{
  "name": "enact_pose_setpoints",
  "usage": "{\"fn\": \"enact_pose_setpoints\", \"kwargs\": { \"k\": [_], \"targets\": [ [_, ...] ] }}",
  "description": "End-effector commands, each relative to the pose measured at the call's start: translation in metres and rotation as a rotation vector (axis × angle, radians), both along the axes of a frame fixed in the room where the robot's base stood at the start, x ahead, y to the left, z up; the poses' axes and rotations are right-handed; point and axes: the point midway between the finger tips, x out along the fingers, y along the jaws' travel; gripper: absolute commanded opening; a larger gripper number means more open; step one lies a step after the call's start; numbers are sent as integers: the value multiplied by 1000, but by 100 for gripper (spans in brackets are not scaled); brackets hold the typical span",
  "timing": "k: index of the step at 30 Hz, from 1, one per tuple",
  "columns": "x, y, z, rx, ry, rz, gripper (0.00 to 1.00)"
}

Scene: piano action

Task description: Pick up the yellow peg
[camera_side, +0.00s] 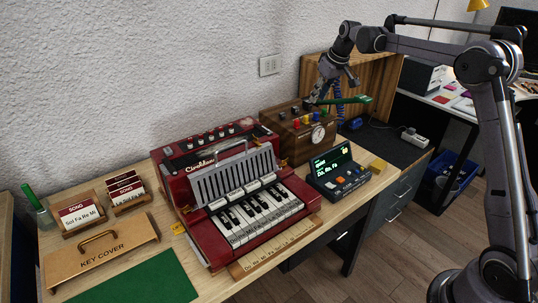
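A wooden box (291,146) with a round dial stands at the back of the desk. The fingers are too small and dark to read.
A red keyboard instrument (240,195) fills the middle of the desk. A tall wooden panel (376,85) stands behind my gripper.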

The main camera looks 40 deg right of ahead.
Motion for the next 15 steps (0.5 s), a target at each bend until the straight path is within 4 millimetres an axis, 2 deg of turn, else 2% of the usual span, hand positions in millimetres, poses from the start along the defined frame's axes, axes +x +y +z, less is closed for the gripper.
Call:
{"fn": "enact_pose_setpoints", "kwargs": {
  "k": [9, 15],
  "targets": [
    [17, 0, -40, 0, 0, 0, 26],
    [22, 0, -51, 0, 0, 0, 26]
  ]
}}
